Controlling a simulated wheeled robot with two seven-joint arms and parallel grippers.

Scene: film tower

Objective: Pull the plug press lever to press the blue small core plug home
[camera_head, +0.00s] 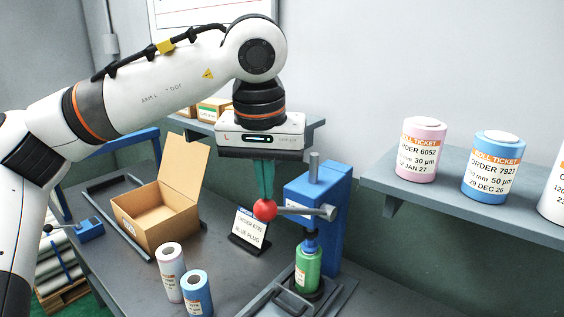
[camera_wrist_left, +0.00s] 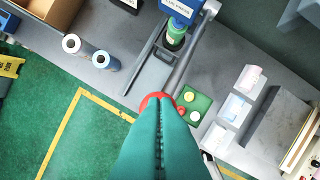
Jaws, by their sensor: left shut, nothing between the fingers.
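The blue plug press (camera_head: 325,196) stands on the grey bench. Its grey lever (camera_head: 297,211) reaches out to the left, roughly level, and ends in a red ball knob (camera_head: 265,210). A green roll (camera_head: 308,270) stands upright under the press ram, with a blue part (camera_head: 310,243) just above it; whether this is the plug or the ram tip I cannot tell. My left gripper (camera_head: 264,192) points down, its teal fingers shut with nothing between them, tips at the knob's top. In the left wrist view the knob (camera_wrist_left: 150,101) shows partly behind the fingertips; contact is unclear. My right gripper is not in view.
An order card (camera_head: 250,229) reading blue plug stands left of the press. A pink roll (camera_head: 171,272), a blue roll (camera_head: 196,293) and an open cardboard box (camera_head: 162,218) are further left. A green tray (camera_wrist_left: 202,101) with small plugs lies near the knob. A shelf (camera_head: 460,205) holds wrapped rolls.

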